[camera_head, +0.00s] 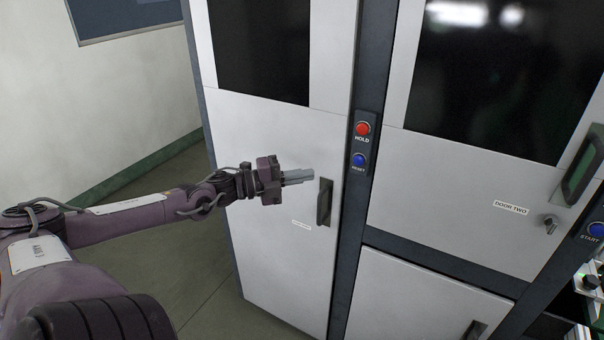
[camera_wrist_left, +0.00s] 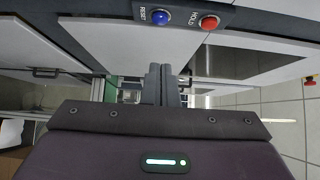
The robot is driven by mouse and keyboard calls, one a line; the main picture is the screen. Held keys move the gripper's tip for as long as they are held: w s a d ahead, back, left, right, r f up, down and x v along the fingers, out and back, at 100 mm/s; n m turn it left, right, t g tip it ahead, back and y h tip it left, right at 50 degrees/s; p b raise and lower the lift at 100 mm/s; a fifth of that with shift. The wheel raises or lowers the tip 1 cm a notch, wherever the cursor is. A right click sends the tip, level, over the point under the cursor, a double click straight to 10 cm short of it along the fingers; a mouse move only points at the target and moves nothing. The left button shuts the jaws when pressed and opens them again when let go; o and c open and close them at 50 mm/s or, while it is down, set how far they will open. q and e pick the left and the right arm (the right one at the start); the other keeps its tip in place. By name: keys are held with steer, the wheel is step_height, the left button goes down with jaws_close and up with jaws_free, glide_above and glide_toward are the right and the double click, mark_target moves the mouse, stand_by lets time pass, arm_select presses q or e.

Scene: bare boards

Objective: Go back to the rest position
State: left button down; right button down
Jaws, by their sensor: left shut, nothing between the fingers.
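My left arm comes in from the left in the head view, stretched toward a tall white cabinet door (camera_head: 262,135). My left gripper (camera_head: 312,175) is shut and empty. In that view its fingertips lie just left of the door's dark handle (camera_head: 324,202); I cannot tell whether they touch the door. In the left wrist view the shut fingers (camera_wrist_left: 161,68) point toward the panel with the blue RESET button (camera_wrist_left: 161,17) and the red HOLD button (camera_wrist_left: 209,22). My right gripper does not show.
The HOLD button (camera_head: 362,129) and RESET button (camera_head: 358,160) sit on a dark post right of the door. Door two (camera_head: 470,178), with a dark window and a key lock (camera_head: 550,224), stands further right. Open floor (camera_head: 185,225) lies left of the cabinet.

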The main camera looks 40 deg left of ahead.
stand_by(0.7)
